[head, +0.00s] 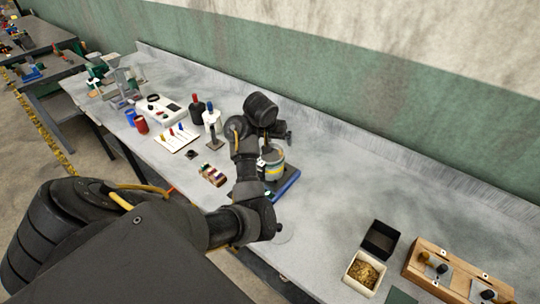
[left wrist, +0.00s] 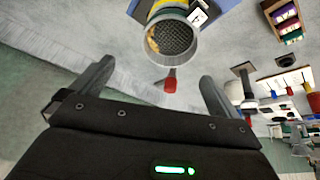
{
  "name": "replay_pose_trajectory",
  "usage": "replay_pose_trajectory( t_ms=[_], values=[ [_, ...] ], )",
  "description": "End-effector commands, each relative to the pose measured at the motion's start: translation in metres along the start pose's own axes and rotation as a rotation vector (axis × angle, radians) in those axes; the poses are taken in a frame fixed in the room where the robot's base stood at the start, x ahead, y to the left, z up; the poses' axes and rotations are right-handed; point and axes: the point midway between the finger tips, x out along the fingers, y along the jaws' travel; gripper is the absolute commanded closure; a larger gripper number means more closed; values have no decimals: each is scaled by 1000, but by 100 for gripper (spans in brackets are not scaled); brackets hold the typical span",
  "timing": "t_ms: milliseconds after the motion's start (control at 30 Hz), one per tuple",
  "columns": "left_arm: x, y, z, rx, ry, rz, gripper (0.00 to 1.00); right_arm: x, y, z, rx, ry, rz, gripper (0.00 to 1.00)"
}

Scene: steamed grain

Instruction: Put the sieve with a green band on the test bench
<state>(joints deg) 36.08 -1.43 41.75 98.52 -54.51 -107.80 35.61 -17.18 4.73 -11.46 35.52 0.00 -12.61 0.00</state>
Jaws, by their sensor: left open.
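A round stack of metal sieves (head: 271,165) stands on a blue-edged base (head: 287,186) on the bench, with a yellow band and perhaps a greenish one; the bands are too small to tell apart surely. In the left wrist view the top sieve's open mesh (left wrist: 173,38) shows with some grain at its side, and a yellow band below its rim. My left gripper (head: 283,133) is just above and behind the stack, open and empty. In the left wrist view its two fingers (left wrist: 155,85) are spread, apart from the sieve. My right gripper is not in view.
The test bench (head: 330,185) has free room right of the stack. A black tray (head: 381,239), a grain box (head: 364,272) and a wooden rack (head: 455,272) stand at right. Dark and white bottles (head: 211,117), a colourful block (head: 213,175) and a white device (head: 160,109) stand left.

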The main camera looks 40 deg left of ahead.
Motion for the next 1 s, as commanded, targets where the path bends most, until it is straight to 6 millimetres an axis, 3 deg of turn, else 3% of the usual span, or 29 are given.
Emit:
replay_pose_trajectory(
  t_ms=[100, 267, 600, 1000],
  values=[
    [-1, -8, 11, -19, -52, -52, 0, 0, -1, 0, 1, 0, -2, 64],
    [1, -10, 13, -42, -59, -58, 0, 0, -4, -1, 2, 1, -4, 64],
    [47, -13, 14, -38, -58, -60, 0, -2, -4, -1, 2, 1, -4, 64],
    [69, -16, 14, -37, -59, -61, 0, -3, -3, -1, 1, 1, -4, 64]
  ],
)
